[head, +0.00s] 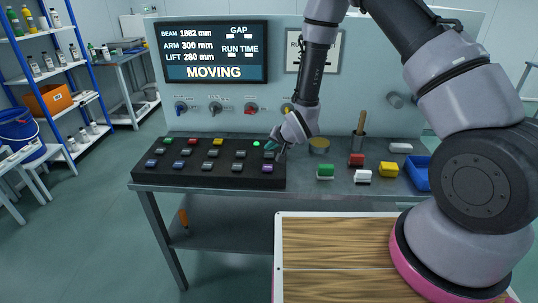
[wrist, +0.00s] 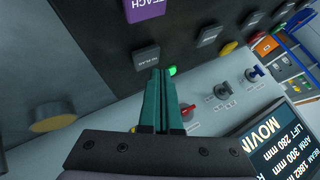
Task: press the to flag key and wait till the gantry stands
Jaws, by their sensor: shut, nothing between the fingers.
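The to flag key (wrist: 146,55) is a dark grey key with a small label, on the black key panel (head: 209,181). My gripper (wrist: 160,72) is shut and empty, its green fingertips at the edge of that key. Whether they touch or press it I cannot tell. In the head view my gripper (head: 269,143) is over the panel's right end and partly hides the keys there. A green lamp (wrist: 172,70) is lit beside the fingertips. The screen (head: 213,52) reads MOVING, with beam 1882 mm, arm 300 mm and lift 280 mm. The gantry itself I cannot make out.
Several other keys cover the panel, including a purple one (wrist: 143,7). Knobs (head: 215,108) line the wall behind. Coloured blocks, such as a green one (head: 325,171), and a blue tray (head: 418,172) are on the bench to the right. A wood-topped surface (head: 335,255) is in front.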

